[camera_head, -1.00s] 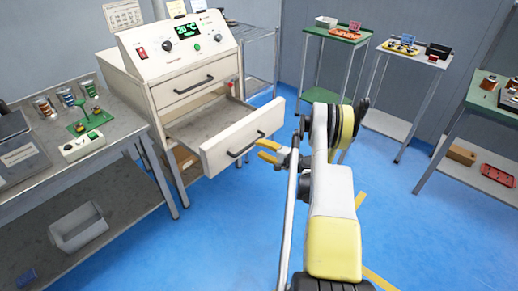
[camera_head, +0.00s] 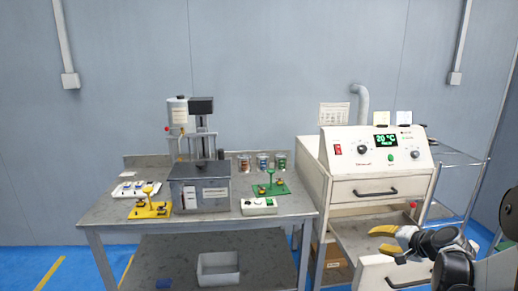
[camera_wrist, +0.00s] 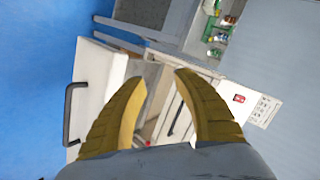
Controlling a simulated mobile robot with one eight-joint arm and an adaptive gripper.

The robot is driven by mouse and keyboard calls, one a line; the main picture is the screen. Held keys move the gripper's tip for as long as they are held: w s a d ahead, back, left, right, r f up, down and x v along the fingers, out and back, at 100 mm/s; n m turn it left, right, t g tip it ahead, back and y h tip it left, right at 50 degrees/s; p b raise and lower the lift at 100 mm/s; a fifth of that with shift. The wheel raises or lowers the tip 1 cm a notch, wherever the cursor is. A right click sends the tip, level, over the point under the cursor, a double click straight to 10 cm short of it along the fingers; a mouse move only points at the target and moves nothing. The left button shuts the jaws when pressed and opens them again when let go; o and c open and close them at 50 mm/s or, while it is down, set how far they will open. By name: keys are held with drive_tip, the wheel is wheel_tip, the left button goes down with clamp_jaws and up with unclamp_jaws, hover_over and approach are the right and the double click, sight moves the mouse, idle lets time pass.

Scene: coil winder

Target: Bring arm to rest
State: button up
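My gripper (camera_head: 386,240) is at the lower right of the head view, in front of the white oven cabinet (camera_head: 317,190). Its yellow fingers stand apart with nothing between them; the wrist view shows the same open gripper (camera_wrist: 160,85). The cabinet's lower drawer (camera_head: 372,272) is pulled out, with my gripper seen over it. In the wrist view the drawer front (camera_wrist: 98,85) with its dark handle lies left of the fingers. The upper drawer (camera_head: 350,190) is shut.
A grey workbench (camera_head: 110,212) left of the cabinet bears a winding machine (camera_head: 200,185), a yellow stand (camera_head: 150,209), a green stand (camera_head: 268,189) and several coil spools. A grey bin (camera_head: 218,280) is on its lower shelf. A wire rack (camera_head: 455,185) stands right of the cabinet.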

drive_tip(key=s+a+r+n+g+h, duration=0.1)
drive_tip(key=s+a+r+n, duration=0.2)
drive_tip(key=s+a+r, duration=0.35)
drive_tip(key=s+a+r+n+g, duration=0.2)
drive_tip(key=s+a+r, duration=0.1)
drive_tip(key=s+a, duration=0.55)
drive_tip(key=s+a+n+h, duration=0.1)
drive_tip(key=s+a+n, duration=0.1)
drive_tip(key=s, duration=0.5)
drive_tip(key=s+a+f+n+h, duration=0.1)
drive_tip(key=s+a+n, duration=0.2)
drive_tip(key=s, duration=0.4)
drive_tip(key=shift+s+a+f, duration=0.2)
drive_tip(key=shift+s+a, duration=0.15)
drive_tip(key=shift+a, duration=0.35)
